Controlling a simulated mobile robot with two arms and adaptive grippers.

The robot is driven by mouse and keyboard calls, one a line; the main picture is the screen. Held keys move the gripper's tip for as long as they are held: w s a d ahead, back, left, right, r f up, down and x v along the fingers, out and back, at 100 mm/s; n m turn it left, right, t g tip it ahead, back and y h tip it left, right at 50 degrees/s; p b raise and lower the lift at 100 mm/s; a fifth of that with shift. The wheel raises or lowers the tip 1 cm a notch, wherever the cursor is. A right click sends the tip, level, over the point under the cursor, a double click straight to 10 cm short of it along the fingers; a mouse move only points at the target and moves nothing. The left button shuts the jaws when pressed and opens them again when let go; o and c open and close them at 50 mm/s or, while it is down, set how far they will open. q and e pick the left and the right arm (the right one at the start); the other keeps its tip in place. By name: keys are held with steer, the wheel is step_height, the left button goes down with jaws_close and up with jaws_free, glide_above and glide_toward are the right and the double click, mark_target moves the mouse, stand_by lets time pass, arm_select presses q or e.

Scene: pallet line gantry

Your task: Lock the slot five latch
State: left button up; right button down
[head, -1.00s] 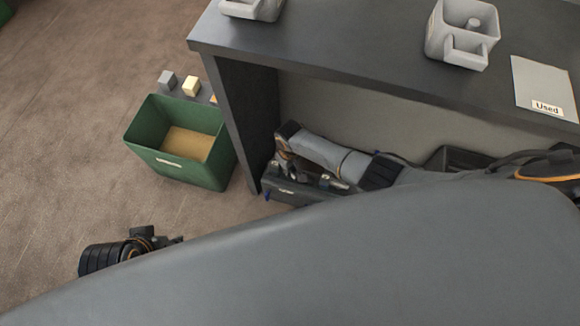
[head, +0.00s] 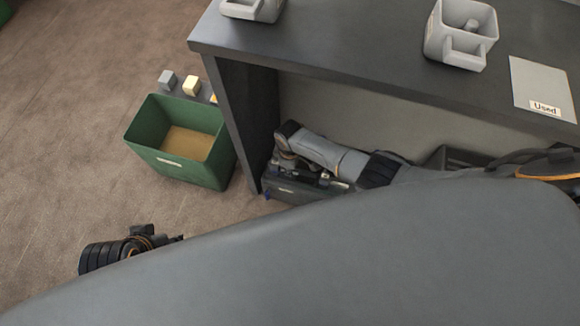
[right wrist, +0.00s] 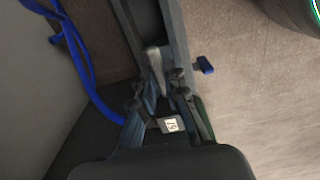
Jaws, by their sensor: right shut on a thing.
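A dark unit (head: 290,192) with a small pale label sits low under the counter's left end. My right gripper (head: 292,168) is at its top. In the right wrist view, my right gripper (right wrist: 158,88) is shut on a light grey lever (right wrist: 154,57), which appears to be the latch. A white tag (right wrist: 171,125) with a sideways character, possibly a 5, lies just below the fingers. A blue tab (right wrist: 204,65) sticks out at the unit's side. My left gripper (head: 175,239) is low at the left, away from the unit; its jaws are too small to read.
A dark counter (head: 330,55) overhangs the unit. On it are a grey holder (head: 432,48) and a grey sheet marked "Used" (head: 540,85). A green bin (head: 160,167) stands just left of the counter's leg. Blue cables (right wrist: 75,45) run beside the unit.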

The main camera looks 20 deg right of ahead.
stand_by(0.3)
steer(key=c, duration=1.7)
jaws_free()
steer(key=shift+o, duration=0.2)
steer(key=shift+r, duration=0.1)
step_height(320, 180, up, 12)
